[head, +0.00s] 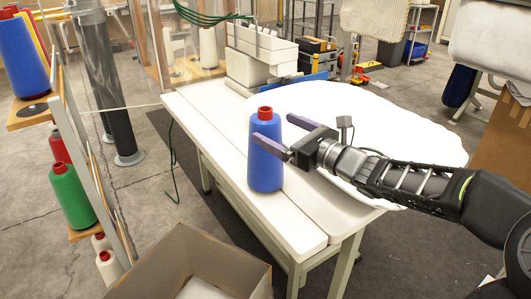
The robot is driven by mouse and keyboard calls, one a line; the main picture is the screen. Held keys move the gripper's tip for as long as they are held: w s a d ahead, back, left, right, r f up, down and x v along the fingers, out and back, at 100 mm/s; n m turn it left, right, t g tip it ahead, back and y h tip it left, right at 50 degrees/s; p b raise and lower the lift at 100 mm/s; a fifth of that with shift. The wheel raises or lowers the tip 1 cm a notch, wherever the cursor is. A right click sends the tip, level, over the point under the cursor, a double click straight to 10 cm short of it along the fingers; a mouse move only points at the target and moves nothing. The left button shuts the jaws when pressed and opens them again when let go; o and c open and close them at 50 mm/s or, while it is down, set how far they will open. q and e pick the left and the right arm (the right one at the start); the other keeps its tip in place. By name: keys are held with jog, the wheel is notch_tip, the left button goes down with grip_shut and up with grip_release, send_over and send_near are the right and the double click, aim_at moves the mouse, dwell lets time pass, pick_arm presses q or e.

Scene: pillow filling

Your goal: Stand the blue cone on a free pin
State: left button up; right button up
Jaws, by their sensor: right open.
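A blue cone (266,170) with a red top stands upright on the near part of the white table (215,125). My right gripper (268,131) is open, its two purple fingers pointing left at the upper part of the cone. The near finger crosses in front of the cone and the far finger appears behind it; contact cannot be told. On the left a rack (83,150) holds cones: another blue cone (22,58) at the top and a green cone (72,196) lower down. No bare pin shows clearly. My left gripper is out of view.
A large white round cloth (400,140) covers the table's right part. A white machine (260,50) stands at its back. An open cardboard box (150,265) sits in front, below the table. Floor between rack and table is mostly clear, with a green cord (172,165).

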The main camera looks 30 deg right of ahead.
aim_at(257, 119)
jog(key=shift+x, duration=1.4)
jog(key=shift+d+f, duration=0.1)
jog(key=shift+p+x, duration=0.75)
jog(key=shift+x, duration=1.85)
jog(key=shift+s+f, duration=0.1)
jog(key=shift+f, duration=0.05)
jog(key=shift+c, duration=0.3)
jog(key=c, duration=2)
grip_shut()
